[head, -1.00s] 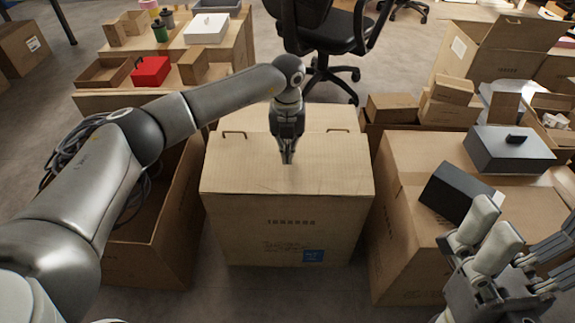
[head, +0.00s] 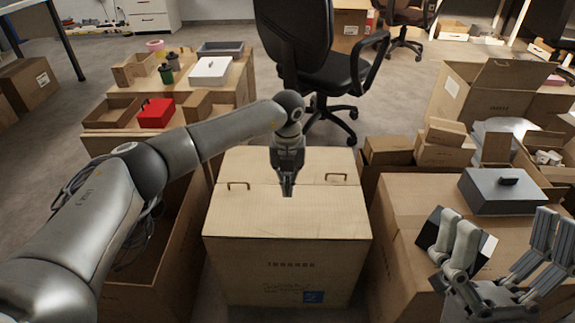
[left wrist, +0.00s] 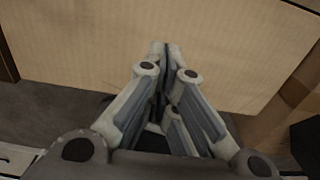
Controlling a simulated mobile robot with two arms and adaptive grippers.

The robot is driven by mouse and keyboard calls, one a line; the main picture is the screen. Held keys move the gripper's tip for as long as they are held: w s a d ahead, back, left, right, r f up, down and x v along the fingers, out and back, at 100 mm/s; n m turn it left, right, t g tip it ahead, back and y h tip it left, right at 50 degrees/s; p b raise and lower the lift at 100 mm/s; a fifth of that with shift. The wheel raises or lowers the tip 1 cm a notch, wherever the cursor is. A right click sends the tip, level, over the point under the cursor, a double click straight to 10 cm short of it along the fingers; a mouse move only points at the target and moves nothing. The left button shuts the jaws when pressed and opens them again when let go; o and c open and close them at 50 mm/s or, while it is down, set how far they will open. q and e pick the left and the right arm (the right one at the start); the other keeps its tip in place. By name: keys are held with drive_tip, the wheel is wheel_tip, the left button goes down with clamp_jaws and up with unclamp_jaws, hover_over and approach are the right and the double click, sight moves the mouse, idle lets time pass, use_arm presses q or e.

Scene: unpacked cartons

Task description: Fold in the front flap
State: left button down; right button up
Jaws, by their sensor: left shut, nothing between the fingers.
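The closed-looking carton (head: 290,268) stands upright in the middle of the head view, its printed front facing me. Its front flap (head: 250,212) lies roughly level across the top. A second cardboard panel (head: 310,162) shows behind it, with dark handle-like loops near the seam. My left gripper (head: 287,191) is shut and empty, pointing down at the flap around its rear middle; I cannot tell whether it touches. In the left wrist view its fingers (left wrist: 163,52) are together in front of plain cardboard (left wrist: 235,50). My right gripper (head: 495,250) is open over the right carton, fingers spread.
An open carton (head: 140,290) stands close on the left. A carton (head: 395,225) on the right bears a grey box (head: 505,190) and a dark box partly behind my right gripper. An office chair (head: 315,55) stands behind. A red box (head: 156,112) sits at back left.

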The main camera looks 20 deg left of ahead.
drive_tip(key=w+f+g+h+p, duration=0.3)
drive_tip(key=w+f+g, duration=0.6)
drive_tip(key=f, duration=0.4)
drive_tip(key=shift+w+a+f+g+h+p, duration=0.25)
drive_tip(key=shift+w+a+g+h+p, duration=0.15)
drive_tip(key=shift+g, duration=0.3)
